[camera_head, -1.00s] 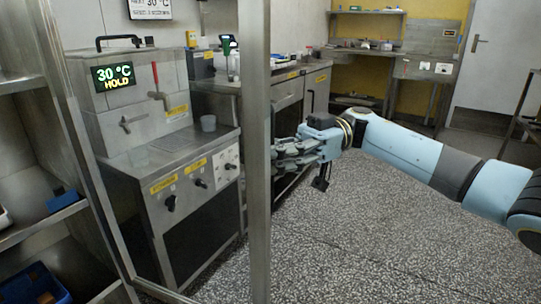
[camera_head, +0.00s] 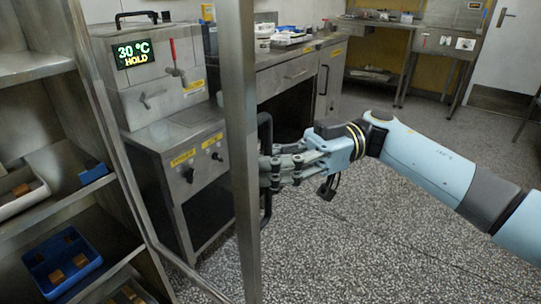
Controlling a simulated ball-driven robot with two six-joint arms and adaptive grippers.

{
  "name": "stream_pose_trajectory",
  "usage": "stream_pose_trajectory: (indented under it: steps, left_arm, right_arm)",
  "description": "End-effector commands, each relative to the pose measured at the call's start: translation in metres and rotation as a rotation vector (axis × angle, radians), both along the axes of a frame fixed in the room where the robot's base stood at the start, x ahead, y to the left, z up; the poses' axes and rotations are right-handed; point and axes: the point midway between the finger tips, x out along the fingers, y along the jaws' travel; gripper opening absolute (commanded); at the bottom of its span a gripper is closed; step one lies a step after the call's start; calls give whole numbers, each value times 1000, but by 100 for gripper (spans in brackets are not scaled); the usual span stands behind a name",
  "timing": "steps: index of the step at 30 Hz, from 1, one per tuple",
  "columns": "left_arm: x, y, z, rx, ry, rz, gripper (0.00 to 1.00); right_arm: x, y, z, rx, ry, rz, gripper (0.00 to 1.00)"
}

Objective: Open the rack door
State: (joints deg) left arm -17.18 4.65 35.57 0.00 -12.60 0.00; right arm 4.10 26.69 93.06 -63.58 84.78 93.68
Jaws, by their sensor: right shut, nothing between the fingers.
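The rack door is a tall see-through metal frame whose free-side post (camera_head: 241,150) stands upright in the middle of the head view. A black bar handle (camera_head: 265,127) is on the right side of this post. My right gripper (camera_head: 268,172) comes in from the right, with its fingertips at the handle and covering its middle. Its fingers are shut with nothing held; whether they touch the handle I cannot tell. The open-fronted rack (camera_head: 60,225) with metal shelves is at the left, beside the door frame. My left gripper is not in view.
Behind the door stands a steel machine (camera_head: 150,90) with a "30 °C HOLD" display. A blue crate (camera_head: 45,262) with brown pieces sits on a rack shelf. A steel counter (camera_head: 300,72) is behind. Speckled floor (camera_head: 350,255) is free at the right.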

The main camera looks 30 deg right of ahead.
Motion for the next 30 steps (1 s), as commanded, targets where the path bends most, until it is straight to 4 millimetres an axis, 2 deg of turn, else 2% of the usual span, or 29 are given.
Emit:
stream_pose_trajectory:
  steps: [2,10,20,23,30]
  left_arm:
    - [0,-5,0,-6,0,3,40]
    - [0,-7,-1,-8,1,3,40]
    - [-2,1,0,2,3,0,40]
    - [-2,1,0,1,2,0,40]
    - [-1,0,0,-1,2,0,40]
  right_arm:
    - [-1,0,0,0,0,4,1]
    - [0,0,0,0,-1,2,34]
    - [0,-5,0,-3,0,1,34]
    - [-1,-19,-1,-5,1,1,34]
    - [-4,-73,-1,-6,3,-1,34]
